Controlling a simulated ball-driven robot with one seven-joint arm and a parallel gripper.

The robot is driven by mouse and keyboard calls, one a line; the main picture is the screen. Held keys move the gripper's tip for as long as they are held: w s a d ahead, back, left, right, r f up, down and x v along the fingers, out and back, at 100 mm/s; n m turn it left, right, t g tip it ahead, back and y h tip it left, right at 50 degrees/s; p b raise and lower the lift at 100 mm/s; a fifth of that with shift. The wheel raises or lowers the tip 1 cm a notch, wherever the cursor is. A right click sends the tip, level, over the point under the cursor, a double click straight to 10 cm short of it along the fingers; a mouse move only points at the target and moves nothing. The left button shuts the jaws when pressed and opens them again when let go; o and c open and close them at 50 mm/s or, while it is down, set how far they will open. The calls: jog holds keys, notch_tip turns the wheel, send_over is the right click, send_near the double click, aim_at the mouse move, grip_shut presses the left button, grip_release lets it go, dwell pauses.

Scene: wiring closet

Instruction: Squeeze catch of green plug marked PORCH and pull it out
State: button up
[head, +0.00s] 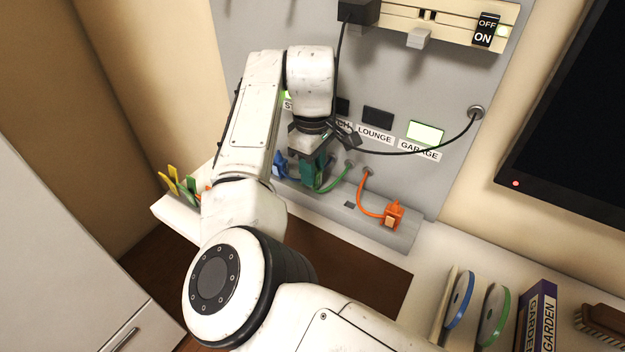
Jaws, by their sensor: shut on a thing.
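The green plug (312,174) is at the ledge of the grey panel, in the middle of the head view. A green cable (336,180) runs from it to a hole in the panel. My gripper (313,155) is above it, pointing down, and is shut on it. The jaws hide the plug's top and catch. I cannot tell whether the plug is fully seated. A label ending in "CH" (344,126) shows partly behind my wrist, with a dark lamp window (342,106) above it.
A blue plug (279,166) stands close at left. An orange plug (392,216) sits at the ledge's right, with an empty dark slot (350,205) between. LOUNGE's window (378,116) is dark; GARAGE's (425,132) is lit green. A black cable (400,153) crosses beside my gripper.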

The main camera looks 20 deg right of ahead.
jog(key=shift+r+p, duration=2.55)
